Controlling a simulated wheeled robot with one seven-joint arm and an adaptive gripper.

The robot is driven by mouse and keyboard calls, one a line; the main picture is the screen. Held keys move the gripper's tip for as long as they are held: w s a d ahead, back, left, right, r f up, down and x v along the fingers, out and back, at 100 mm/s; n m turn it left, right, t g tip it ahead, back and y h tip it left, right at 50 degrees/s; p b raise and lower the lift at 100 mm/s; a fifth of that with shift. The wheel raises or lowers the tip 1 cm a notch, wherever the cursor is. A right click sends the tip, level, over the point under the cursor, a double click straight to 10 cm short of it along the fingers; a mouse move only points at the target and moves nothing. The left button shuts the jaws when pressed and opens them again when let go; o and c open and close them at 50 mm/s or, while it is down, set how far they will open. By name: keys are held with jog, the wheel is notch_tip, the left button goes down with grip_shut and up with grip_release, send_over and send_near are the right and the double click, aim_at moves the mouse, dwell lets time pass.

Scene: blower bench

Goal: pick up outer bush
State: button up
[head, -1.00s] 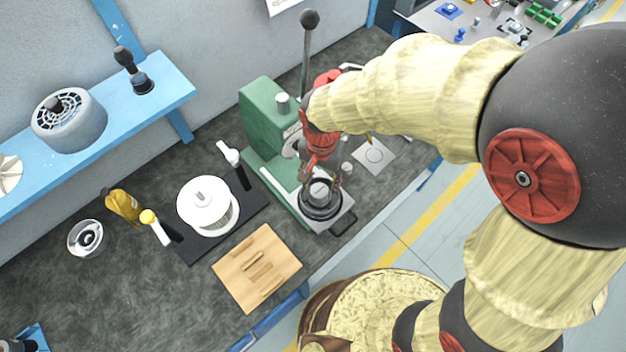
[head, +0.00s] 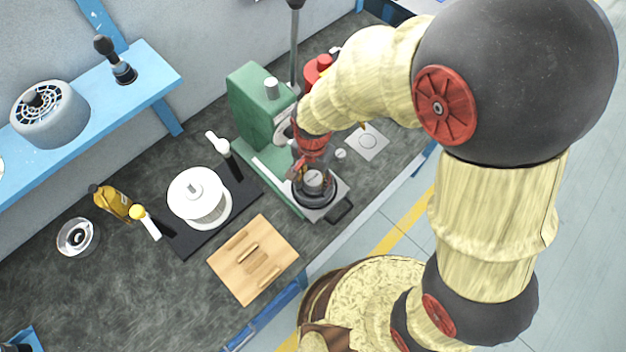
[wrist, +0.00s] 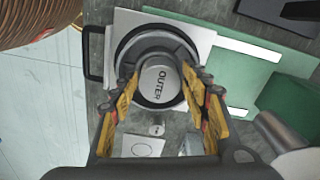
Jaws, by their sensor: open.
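The outer bush (wrist: 160,80) is a grey metal cylinder with "OUTER" on its top face. It stands upright in a dark round ring (wrist: 128,55) on a light plate at the foot of the green press. In the head view the bush (head: 314,178) shows partly below my gripper (head: 308,172). In the wrist view my gripper (wrist: 165,95) is open, its yellow-padded fingers to the left and right of the bush's near part. I cannot tell whether they touch it.
The green press (head: 262,112) with its upright lever stands close behind my gripper. A white pot-like part (head: 197,196) sits on a black mat (head: 186,246). A wooden block (head: 228,262) lies at the bench front. A blue shelf (head: 150,88) is at the left.

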jog(key=shift+f, duration=0.25)
jog(key=shift+c, duration=0.8)
grip_shut()
jog(key=shift+r, duration=0.15)
